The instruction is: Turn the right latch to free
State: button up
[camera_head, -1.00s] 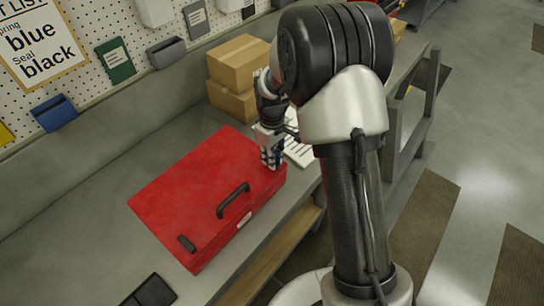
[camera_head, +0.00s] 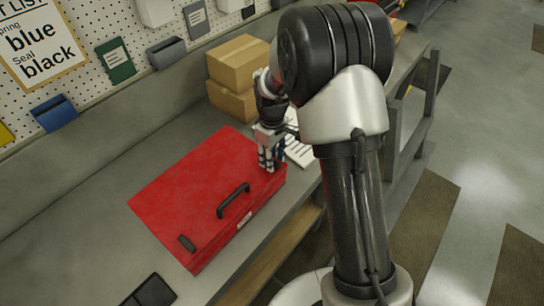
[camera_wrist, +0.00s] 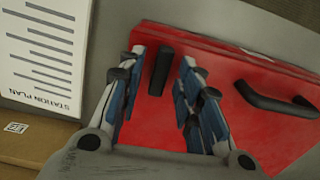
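The red case (camera_head: 185,190) lies closed on the bench, with a black handle (camera_head: 233,200) and the left black latch (camera_head: 187,243) on its lid. My gripper (camera_head: 270,167) is at the lid's far right corner and hides the right latch in the head view. In the wrist view the right latch (camera_wrist: 161,70) is a short black bar, roughly crosswise to the handle (camera_wrist: 275,98). My gripper (camera_wrist: 158,100) is open, with one blue-padded finger on each side of the latch. The latch appears nearer the left finger; contact cannot be told.
A white station plan sheet (camera_wrist: 45,50) and a cardboard box (camera_wrist: 35,142) are beside the case. Stacked cardboard boxes (camera_head: 237,62) stand behind it on the bench. A black object (camera_head: 150,291) lies at the near end. The bench left of the case is clear.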

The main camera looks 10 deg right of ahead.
notch_tip(320, 180, up, 12)
dwell(0.7)
dwell(0.4)
jog(key=s+r+m+t+b, duration=0.2)
jog(key=s+r+m+b, duration=0.3)
jog(key=s, duration=0.9)
jog(key=s+f+m+t+b, duration=0.1)
jog(key=s+b, duration=0.1)
jog(key=s, duration=0.5)
jog(key=s+f+m+t+b, duration=0.1)
jog(key=s+f+b, duration=0.1)
jog(key=s, duration=0.5)
jog(key=shift+d+f+t+b, duration=0.15)
jog(key=shift+f+t+b, duration=0.15)
jog(key=shift+b, duration=0.2)
